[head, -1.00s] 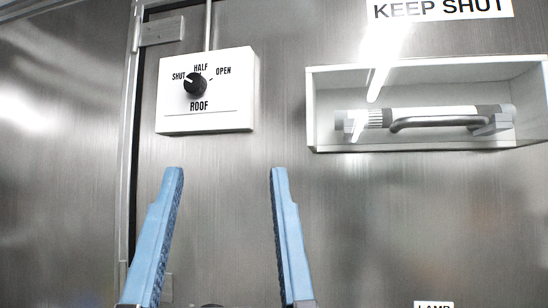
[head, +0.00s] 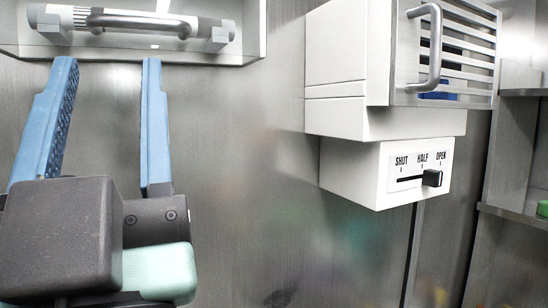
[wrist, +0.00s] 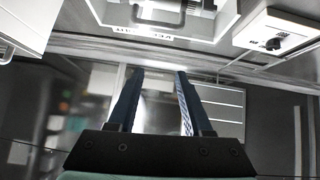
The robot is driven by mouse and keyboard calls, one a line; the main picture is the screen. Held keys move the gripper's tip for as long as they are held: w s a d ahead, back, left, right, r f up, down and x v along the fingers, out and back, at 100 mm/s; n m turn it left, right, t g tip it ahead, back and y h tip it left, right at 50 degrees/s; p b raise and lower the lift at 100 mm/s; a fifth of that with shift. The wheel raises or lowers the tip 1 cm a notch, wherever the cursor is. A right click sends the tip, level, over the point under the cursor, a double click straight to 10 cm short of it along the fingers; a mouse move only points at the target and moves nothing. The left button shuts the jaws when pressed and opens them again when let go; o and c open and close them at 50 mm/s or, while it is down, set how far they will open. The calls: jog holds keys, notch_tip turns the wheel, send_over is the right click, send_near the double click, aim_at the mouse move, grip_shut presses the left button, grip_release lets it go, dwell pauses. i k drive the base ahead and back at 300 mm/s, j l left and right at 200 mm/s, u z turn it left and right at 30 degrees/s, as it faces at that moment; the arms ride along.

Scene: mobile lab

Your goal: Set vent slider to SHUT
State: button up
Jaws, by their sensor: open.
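The vent slider is a small black knob (head: 432,178) on a white box (head: 370,185) in the right half of the head view. Its panel reads SHUT, HALF and OPEN from left to right. The knob sits at the right end of its slot, by OPEN, with the bare slot to its left. My gripper (head: 107,62) is at the left of the head view, well left of the slider and apart from it. Its two blue fingers are spread and empty.
A white housing with a slatted grille (head: 456,50) and a metal handle (head: 425,45) is above the slider box. A recessed case with a bar handle (head: 138,20) is behind my fingertips. Shelves (head: 520,210) stand at the right edge. Bare metal wall lies between gripper and slider.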

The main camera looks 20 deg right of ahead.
aim_at(433, 178)
jog(key=z, duration=1.15)
jog(key=k+z, duration=0.2)
